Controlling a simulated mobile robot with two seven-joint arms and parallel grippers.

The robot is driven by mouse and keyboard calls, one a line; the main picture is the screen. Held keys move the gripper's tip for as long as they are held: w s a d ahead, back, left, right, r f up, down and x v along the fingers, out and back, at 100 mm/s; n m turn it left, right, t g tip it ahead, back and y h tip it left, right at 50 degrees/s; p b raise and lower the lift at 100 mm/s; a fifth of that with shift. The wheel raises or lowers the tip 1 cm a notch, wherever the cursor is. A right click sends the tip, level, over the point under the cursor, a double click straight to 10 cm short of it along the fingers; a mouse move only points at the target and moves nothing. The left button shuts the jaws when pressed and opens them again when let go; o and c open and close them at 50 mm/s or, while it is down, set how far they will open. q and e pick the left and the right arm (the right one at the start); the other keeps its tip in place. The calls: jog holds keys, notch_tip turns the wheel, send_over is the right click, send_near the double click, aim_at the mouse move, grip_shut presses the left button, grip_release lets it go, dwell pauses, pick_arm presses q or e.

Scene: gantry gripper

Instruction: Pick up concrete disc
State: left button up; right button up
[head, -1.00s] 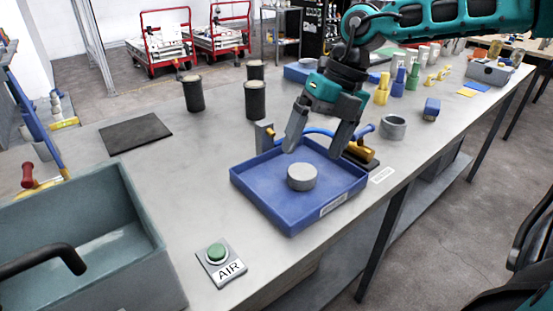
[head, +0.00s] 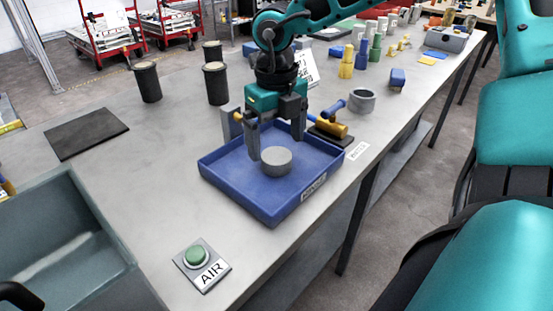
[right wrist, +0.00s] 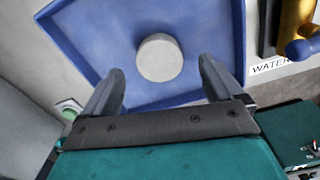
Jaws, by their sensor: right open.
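The concrete disc (head: 276,161) is a short grey cylinder lying flat in the blue tray (head: 228,186). In the right wrist view the disc (right wrist: 160,58) sits beyond the fingertips, roughly centred between them, inside the tray (right wrist: 215,30). My right gripper (head: 277,148) is open and empty over the tray, its fingers pointing down. In the head view one finger overlaps the left edge of the disc; I cannot tell whether it touches. In the right wrist view the open fingers (right wrist: 162,80) show on both sides below the disc, apart from it. My left gripper is not in view.
A green AIR button (head: 196,256) stands in front left of the tray. A blue-and-yellow valve (head: 330,122) and a grey ring (head: 361,100) are to its right. Black cylinders (head: 147,82) stand behind. A grey-green bin (head: 70,250) is at left.

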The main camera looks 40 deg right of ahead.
aim_at(276, 155)
notch_tip(276, 155, down, 4)
jog(key=shift+s+a+r, duration=0.1)
jog(key=c, duration=1.3)
jog(key=shift+o, duration=0.2)
jog(key=shift+r, duration=0.1)
